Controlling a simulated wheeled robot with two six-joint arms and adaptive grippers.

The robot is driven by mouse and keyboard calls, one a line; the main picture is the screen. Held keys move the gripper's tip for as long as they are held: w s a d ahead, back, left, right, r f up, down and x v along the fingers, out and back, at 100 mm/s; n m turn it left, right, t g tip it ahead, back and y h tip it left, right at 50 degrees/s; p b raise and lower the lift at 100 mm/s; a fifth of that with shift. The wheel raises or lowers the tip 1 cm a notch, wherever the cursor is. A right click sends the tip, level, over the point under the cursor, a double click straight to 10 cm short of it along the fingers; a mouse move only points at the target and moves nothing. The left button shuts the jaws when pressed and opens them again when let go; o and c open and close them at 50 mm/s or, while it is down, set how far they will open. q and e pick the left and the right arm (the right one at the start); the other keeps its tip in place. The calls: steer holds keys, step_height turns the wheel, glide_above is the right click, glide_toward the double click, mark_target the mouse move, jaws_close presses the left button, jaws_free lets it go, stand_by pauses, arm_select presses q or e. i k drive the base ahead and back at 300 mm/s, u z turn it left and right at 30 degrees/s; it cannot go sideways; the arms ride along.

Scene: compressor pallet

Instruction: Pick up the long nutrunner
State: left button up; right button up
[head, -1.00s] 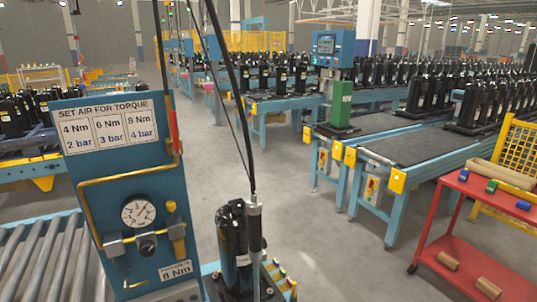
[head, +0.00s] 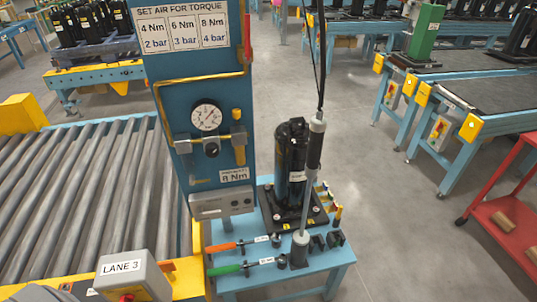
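The long nutrunner (head: 315,145) hangs upright from black cables in the middle of the head view. It has a grey top, a black body and a long thin grey shaft running down to a grey cylindrical piece (head: 300,242) on a small blue table (head: 325,258). I cannot tell whether the shaft sits in that piece or only in front of it. A black compressor (head: 290,165) stands close behind and to the left of the nutrunner, on a dark base plate. Neither of my grippers is in view.
A blue torque panel (head: 190,85) with a gauge (head: 206,115) stands left of the nutrunner. Orange-handled (head: 222,247) and green-handled (head: 225,269) tools lie on the blue table. A roller conveyor (head: 80,190) fills the left. Clear floor (head: 400,215) lies right, before a red cart (head: 510,222).

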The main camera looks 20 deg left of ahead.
mark_target(318, 123)
steer(key=u, duration=0.55)
steer(key=k, duration=0.5)
steer(key=z, duration=0.5)
steer(key=i, duration=0.9)
steer(key=u, duration=0.7)
